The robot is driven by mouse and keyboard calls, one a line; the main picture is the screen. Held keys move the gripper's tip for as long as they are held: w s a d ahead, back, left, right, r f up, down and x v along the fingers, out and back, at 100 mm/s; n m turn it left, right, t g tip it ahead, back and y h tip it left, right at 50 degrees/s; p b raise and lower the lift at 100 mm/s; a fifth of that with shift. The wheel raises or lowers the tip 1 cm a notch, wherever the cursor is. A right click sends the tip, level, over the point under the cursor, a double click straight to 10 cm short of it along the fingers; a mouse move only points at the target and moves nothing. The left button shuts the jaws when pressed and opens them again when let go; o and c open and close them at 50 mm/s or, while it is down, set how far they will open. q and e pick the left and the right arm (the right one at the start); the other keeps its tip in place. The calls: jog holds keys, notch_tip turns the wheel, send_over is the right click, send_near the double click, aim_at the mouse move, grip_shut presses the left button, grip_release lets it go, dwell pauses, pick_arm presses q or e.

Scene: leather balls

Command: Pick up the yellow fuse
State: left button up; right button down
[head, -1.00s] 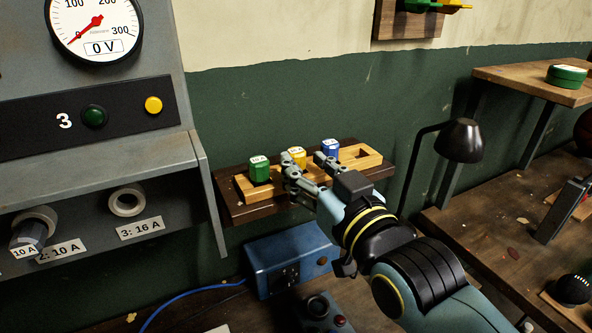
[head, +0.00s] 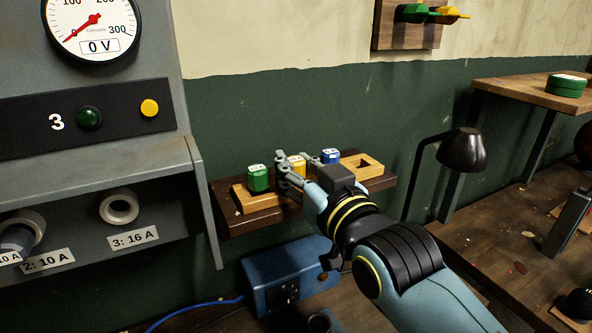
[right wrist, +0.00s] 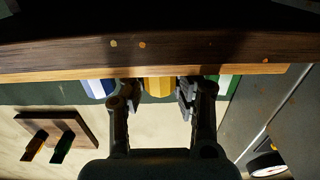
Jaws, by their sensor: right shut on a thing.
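The yellow fuse (head: 297,161) stands in the wooden rack (head: 249,200) on the wall shelf, between the green fuse (head: 258,179) and the blue fuse (head: 330,156). My right gripper (head: 302,168) is shut on the yellow fuse, with one finger on each side of it. The right wrist view also shows the yellow fuse (right wrist: 160,86) between the two fingers. The fuse's lower part is hidden by the gripper and the rack. I cannot tell whether it is lifted at all. My left gripper is not in view.
The green and blue fuses stand close outside my fingers. A grey panel with a gauge (head: 95,25) and round sockets (head: 119,207) is at the left. A black lamp (head: 462,150) stands at the right. A blue box (head: 285,275) is below the shelf.

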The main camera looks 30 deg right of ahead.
aim_at(302, 160)
jog(key=shift+r, duration=0.1)
jog(key=shift+r, duration=0.35)
jog(key=r, duration=0.3)
jog(key=shift+s+d+r+b, duration=0.2)
jog(key=shift+d+r+b, duration=0.05)
jog(key=shift+d+b, duration=0.1)
jog(key=s+d+r+b, duration=0.1)
jog(key=s+d+r, duration=0.4)
jog(key=d, duration=0.4)
jog(key=shift+s+r, duration=0.35)
jog(key=shift+r, duration=0.45)
jog(key=shift+d, duration=0.15)
